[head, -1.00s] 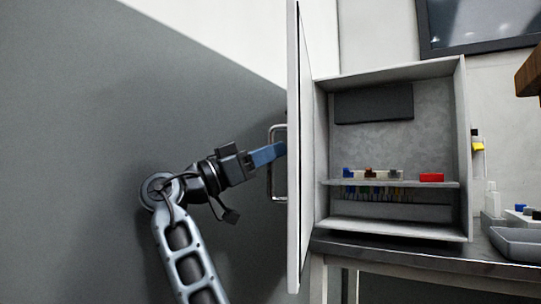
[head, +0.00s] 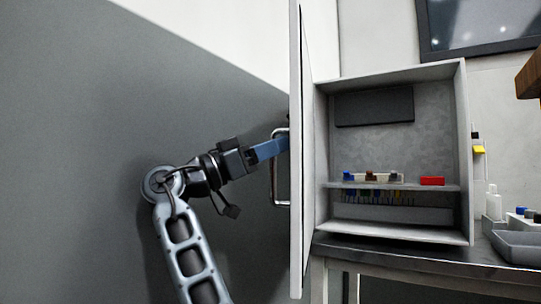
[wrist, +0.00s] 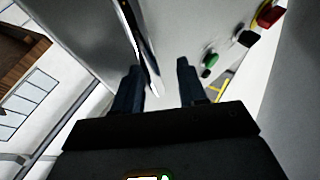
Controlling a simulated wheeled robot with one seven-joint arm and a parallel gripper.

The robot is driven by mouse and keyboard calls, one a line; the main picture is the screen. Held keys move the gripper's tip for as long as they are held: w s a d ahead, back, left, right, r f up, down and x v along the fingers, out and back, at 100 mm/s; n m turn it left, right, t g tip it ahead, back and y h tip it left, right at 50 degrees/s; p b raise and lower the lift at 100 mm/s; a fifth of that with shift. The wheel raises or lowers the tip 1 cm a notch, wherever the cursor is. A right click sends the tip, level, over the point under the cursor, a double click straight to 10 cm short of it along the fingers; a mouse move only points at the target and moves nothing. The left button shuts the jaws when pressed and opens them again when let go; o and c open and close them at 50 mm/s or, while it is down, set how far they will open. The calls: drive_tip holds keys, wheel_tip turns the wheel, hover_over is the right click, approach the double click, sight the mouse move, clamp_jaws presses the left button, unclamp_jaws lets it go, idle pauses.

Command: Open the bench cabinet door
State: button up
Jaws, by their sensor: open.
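The cabinet door (head: 296,190) is swung wide open in the head view, seen nearly edge-on at the left of the bench cabinet (head: 465,150). Its metal bar handle (head: 276,185) is on the door's left face. My gripper (head: 284,146) is at the upper part of the handle, with its blue fingers reaching the door's left face. In the wrist view my gripper (wrist: 160,82) has its two dark fingers apart. A pale surface and a thin dark-edged strip show by the left finger; I cannot tell whether the fingers touch the handle.
The cabinet interior is in plain view, with small coloured items and a red block (head: 432,181) on its shelf (head: 400,187). A grey tray (head: 520,246) and a white bottle (head: 493,202) stand on the bench at right. A grey wall is behind my arm.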

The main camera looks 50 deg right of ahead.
wheel_tip(320, 180, up, 3)
drive_tip(key=shift+w+f, duration=0.1)
drive_tip(key=shift+f, duration=0.05)
drive_tip(key=s+d+r, duration=0.2)
drive_tip(key=s, duration=0.1)
drive_tip(key=s+d+r+p, duration=0.1)
drive_tip(key=s+d+r, duration=0.1)
drive_tip(key=s+d+r+p, duration=0.1)
drive_tip(key=s+d+r, duration=0.2)
drive_tip(key=shift+s, duration=0.35)
drive_tip(key=shift+s+d, duration=0.15)
drive_tip(key=shift+d, duration=0.05)
drive_tip(key=shift+d+f, duration=0.1)
drive_tip(key=shift+d, duration=0.05)
